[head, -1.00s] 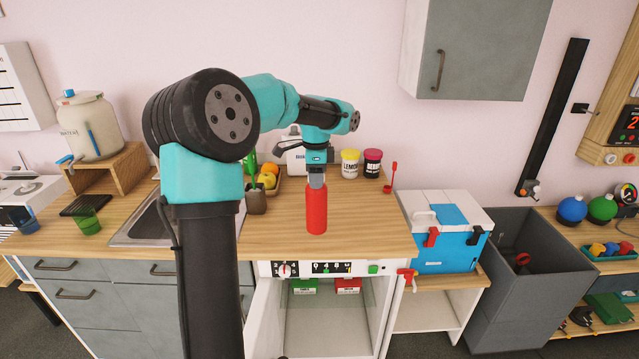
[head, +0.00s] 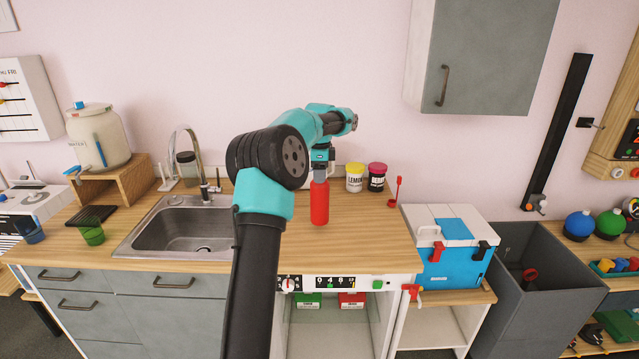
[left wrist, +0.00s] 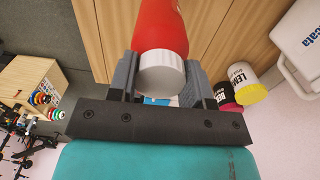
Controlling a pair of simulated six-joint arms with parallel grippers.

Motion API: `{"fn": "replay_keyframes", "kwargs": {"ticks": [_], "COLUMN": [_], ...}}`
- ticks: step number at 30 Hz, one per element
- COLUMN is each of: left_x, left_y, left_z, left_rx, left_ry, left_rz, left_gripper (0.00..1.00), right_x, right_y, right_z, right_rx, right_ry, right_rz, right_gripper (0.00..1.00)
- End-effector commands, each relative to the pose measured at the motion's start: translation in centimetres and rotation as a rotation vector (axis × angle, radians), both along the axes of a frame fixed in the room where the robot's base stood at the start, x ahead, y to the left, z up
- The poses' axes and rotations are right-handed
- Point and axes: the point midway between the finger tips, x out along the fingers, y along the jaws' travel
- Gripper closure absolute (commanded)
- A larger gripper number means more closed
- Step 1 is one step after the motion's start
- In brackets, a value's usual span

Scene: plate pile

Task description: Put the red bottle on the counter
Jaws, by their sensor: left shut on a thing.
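The red bottle (head: 320,204) is upright at the middle of the wooden counter (head: 375,235), in front of the wall. My left gripper (head: 320,172) is shut on its top end from above. The left wrist view shows the white cap (left wrist: 160,75) between the two fingers and the red body (left wrist: 160,25) beyond. The bottle's base appears at the counter surface, but I cannot tell whether it touches. My right gripper is not in view.
The sink (head: 180,228) and a green cup (head: 91,232) are to the left. Yellow (head: 355,177) and pink-lidded (head: 377,177) jars stand behind right of the bottle. A blue-and-white cooler (head: 452,265) is right of the counter. Bare counter surrounds the bottle's front and right.

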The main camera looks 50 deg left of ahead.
Motion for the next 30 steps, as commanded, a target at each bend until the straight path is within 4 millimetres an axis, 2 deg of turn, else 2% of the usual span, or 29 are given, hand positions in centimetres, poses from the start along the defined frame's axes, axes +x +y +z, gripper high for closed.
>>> {"fn": "replay_keyframes", "kwargs": {"ticks": [12, 21, 30], "left_x": [0.4, 0.3, 0.3], "left_y": [0.4, 0.3, 0.3], "left_z": [-0.1, -3.2, -3.5], "left_rx": [0.001, 0.0, 0.0], "left_ry": [-0.001, 0.0, -0.001], "left_rz": [0.0, -0.002, -0.001], "left_gripper": [0.98, 0.98, 0.98], "right_x": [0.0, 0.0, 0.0], "right_y": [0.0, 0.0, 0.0], "right_z": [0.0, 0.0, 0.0], "right_rx": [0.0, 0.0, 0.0], "right_ry": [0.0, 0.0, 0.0], "right_rz": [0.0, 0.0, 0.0], "right_gripper": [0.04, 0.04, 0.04]}}
